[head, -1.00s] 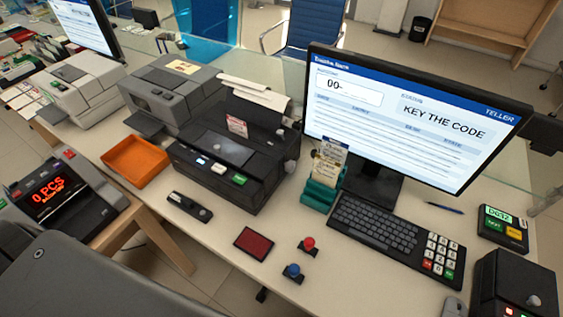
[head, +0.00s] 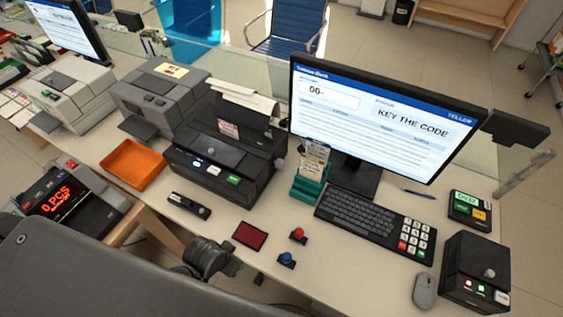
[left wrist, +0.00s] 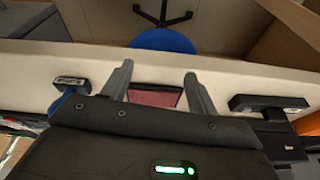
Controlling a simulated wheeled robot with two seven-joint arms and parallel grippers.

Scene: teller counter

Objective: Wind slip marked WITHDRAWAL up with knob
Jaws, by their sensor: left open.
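The black slip printer (head: 225,165) stands on the counter left of the monitor. White paper (head: 243,98) stands up from its top, and a small slip with red print (head: 229,130) shows on its front; I cannot read WITHDRAWAL on either. A round grey knob (head: 279,163) seems to sit on the printer's right side, small and hard to make out. My left arm's dark end shows at the counter's front edge, left of the red pad. In the left wrist view my left gripper (left wrist: 158,72) is open and empty, fingers spread around the view of the red pad. My right gripper is not in view.
The red pad (head: 249,236), red-knobbed stamp (head: 298,235) and blue-knobbed stamp (head: 287,260) lie in front of the printer. A black handheld device (head: 190,205) and orange tray (head: 133,163) lie left. A teal holder (head: 307,187) and keyboard (head: 362,215) stand right.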

